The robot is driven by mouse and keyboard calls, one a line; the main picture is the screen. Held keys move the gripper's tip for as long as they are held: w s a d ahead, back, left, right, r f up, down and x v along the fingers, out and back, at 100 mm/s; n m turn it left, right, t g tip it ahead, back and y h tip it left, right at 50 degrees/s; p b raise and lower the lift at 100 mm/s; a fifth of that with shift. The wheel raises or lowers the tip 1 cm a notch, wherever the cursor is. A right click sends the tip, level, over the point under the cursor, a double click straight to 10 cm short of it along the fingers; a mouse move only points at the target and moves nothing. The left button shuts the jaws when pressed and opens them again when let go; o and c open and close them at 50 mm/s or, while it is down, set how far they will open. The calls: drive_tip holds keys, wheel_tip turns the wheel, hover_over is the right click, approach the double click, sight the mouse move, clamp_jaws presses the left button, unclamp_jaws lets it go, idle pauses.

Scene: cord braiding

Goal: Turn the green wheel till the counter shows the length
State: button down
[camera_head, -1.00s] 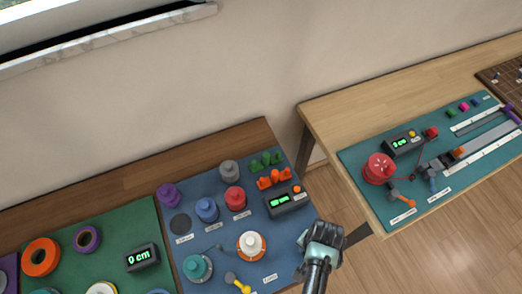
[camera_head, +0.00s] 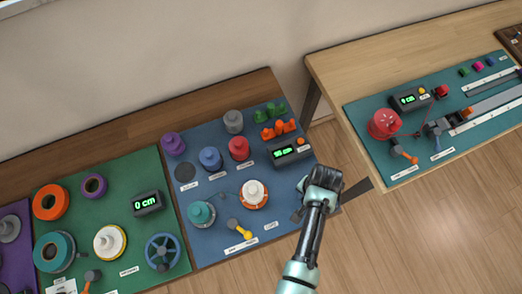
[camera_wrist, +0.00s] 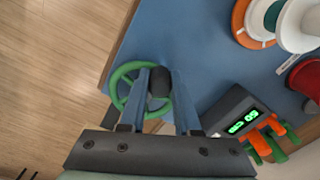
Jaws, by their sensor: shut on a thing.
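The green wheel (camera_wrist: 122,84) lies at the edge of the blue board in the wrist view, with a dark upright knob (camera_wrist: 159,82) on its rim. My gripper (camera_wrist: 159,76) has its two fingers on either side of this knob, shut on it. The counter (camera_wrist: 240,115) is a dark box with lit green digits, right of my gripper in the wrist view. It also shows in the head view (camera_head: 291,153), where its digits are too small to read surely. In the head view my gripper (camera_head: 323,183) is at the board's right edge and hides the wheel.
The blue board (camera_head: 225,190) carries spools and orange and green pegs near the counter. A green board (camera_head: 115,205) with another counter (camera_head: 147,203) is to the left. A lighter table (camera_head: 350,72) with a teal board stands at right, with open floor between.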

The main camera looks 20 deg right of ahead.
drive_tip(key=shift+w+d+f+b, duration=0.1)
drive_tip(key=shift+w+d+b, duration=0.1)
drive_tip(key=shift+w+b, duration=0.7)
drive_tip(key=shift+w+d+b, duration=0.3)
drive_tip(key=shift+w, duration=0.35)
drive_tip(key=shift+w+d+b, duration=0.3)
drive_tip(key=shift+w+d, duration=0.65)
drive_tip(key=shift+d, duration=0.35)
drive_tip(key=shift+w+r, duration=0.15)
drive_tip(key=shift+r, duration=0.1)
drive_tip(key=shift+w+d+r, duration=0.1)
drive_tip(key=shift+w+r, duration=0.05)
drive_tip(key=shift+w, duration=0.1)
drive_tip(key=shift+s+b, duration=0.15)
drive_tip(key=shift+b, duration=0.2)
